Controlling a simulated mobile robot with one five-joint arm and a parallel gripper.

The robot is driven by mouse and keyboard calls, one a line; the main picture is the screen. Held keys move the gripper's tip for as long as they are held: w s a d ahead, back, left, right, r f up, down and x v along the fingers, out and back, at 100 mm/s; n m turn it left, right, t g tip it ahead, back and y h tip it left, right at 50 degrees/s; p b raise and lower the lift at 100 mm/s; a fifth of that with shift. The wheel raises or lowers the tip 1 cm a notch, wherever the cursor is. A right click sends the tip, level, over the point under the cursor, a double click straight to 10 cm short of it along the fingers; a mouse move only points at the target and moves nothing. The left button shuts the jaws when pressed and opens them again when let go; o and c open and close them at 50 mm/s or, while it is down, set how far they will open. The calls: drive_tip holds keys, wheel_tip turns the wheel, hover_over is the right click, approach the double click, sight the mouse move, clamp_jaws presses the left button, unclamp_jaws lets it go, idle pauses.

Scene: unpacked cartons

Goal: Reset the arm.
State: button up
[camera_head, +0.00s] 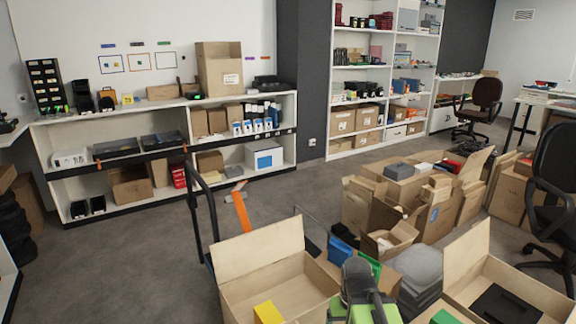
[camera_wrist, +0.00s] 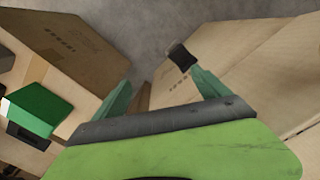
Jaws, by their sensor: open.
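My gripper (camera_wrist: 158,90) shows in the wrist view with its two greenish fingers spread apart and nothing between them. A cardboard carton (camera_wrist: 75,40) is to its left and another carton (camera_wrist: 250,70) to its right, with grey floor between them. A green block (camera_wrist: 35,108) lies at the left side of this view. In the head view, my arm's green and dark links show at the bottom centre among open cartons; the fingertips cannot be made out there.
An open carton (camera_head: 245,257) with a yellow block (camera_head: 268,313) stands left of my arm. Another open carton (camera_head: 520,280) stands at the right. More cartons and a black office chair (camera_head: 556,165) crowd the right side. Grey floor (camera_head: 130,265) is clear at the left.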

wheel_tip(320, 180, up, 28)
drive_tip(key=p, duration=2.5)
